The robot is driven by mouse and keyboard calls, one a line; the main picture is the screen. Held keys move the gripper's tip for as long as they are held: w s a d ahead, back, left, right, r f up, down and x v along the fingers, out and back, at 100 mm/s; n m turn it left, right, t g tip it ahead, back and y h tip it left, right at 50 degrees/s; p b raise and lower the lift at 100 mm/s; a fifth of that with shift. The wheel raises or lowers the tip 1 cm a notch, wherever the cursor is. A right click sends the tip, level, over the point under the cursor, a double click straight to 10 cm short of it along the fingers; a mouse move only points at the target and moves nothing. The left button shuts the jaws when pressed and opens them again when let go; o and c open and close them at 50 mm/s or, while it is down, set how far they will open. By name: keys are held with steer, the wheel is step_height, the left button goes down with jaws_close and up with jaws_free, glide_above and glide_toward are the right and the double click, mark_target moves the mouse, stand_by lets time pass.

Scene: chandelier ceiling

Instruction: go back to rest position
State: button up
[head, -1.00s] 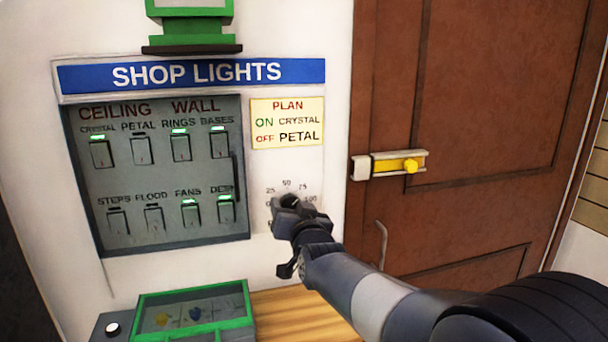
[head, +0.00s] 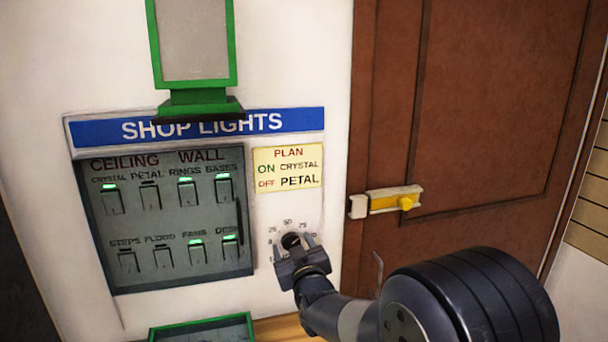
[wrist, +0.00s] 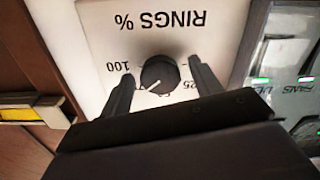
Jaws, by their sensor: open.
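My gripper (head: 298,250) is in front of the dial (head: 290,240) below the plan card. In the wrist view the dial (wrist: 160,75) is a round black knob under upside-down "RINGS %" lettering. The gripper's two fingers (wrist: 163,82) are spread apart, one on each side of the knob, with gaps between. Nothing is held. The gripper hides the lower part of the dial's scale in the head view.
A grey switch panel (head: 165,270) under a blue "SHOP LIGHTS" sign (head: 200,127) is left of the dial. A green-framed thing (head: 192,45) stands above. A brown door (head: 480,120) with a yellow latch (head: 392,201) is at right. A green-edged case (head: 200,322) sits below.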

steer(key=shift+r+n+p, duration=0.25)
steer(key=shift+n+p, duration=0.45)
steer(key=shift+p, duration=0.55)
steer(key=shift+s+f, duration=0.15)
steer(key=b+v, duration=0.2)
steer(key=v, duration=0.5)
steer(key=shift+b, duration=0.4)
steer(key=shift+d, duration=0.1)
steer(key=shift+s+d, duration=0.1)
